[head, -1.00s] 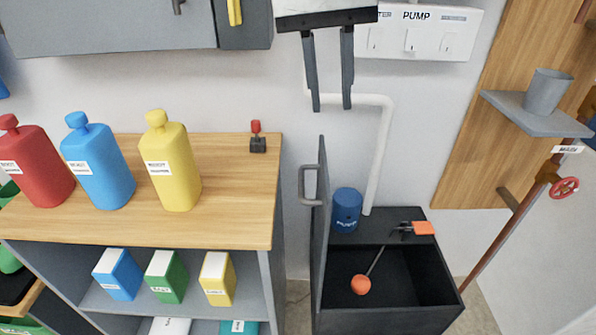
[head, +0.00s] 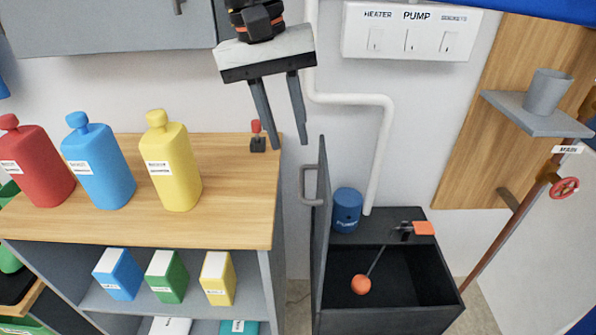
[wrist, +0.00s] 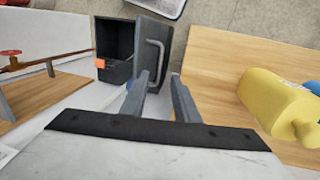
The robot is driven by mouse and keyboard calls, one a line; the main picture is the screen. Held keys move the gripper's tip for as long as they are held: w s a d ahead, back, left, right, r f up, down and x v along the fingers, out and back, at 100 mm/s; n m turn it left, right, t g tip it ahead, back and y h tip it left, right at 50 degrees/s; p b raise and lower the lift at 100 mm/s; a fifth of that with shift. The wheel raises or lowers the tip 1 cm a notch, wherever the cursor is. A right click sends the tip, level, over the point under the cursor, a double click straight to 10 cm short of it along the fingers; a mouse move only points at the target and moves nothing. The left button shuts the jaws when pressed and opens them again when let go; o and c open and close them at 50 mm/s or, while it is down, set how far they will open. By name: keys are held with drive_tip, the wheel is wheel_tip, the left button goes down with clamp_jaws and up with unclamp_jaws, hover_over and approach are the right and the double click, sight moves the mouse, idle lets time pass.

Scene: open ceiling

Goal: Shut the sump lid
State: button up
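The sump is a dark open box (head: 441,299) on the floor at the lower right of the head view. Its grey lid (head: 322,225) stands upright, hinged at the box's left side, with a grey bar handle (head: 306,186) on its left face. In the wrist view the lid (wrist: 145,50) and its handle (wrist: 155,62) show beyond the fingers. An orange float (head: 361,284) on a rod and a blue pump (head: 346,208) are at the sump. My gripper (head: 289,143) is open and empty, above and left of the lid, apart from it.
A wooden-topped shelf (head: 230,225) with red, blue and yellow bottles (head: 171,165) stands left of the lid, with a narrow gap between. A small red-topped switch (head: 257,138) sits near its back right corner. A white pipe (head: 383,150) runs down the wall behind the pump.

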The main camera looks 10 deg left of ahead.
sight(301, 184)
drive_tip(key=f, duration=0.3)
drive_tip(key=d+f, duration=0.1)
drive_tip(key=f, duration=0.5)
drive_tip(key=shift+w+d, duration=0.2)
drive_tip(key=shift+d, duration=0.2)
drive_tip(key=shift+c, duration=0.7)
clamp_jaws()
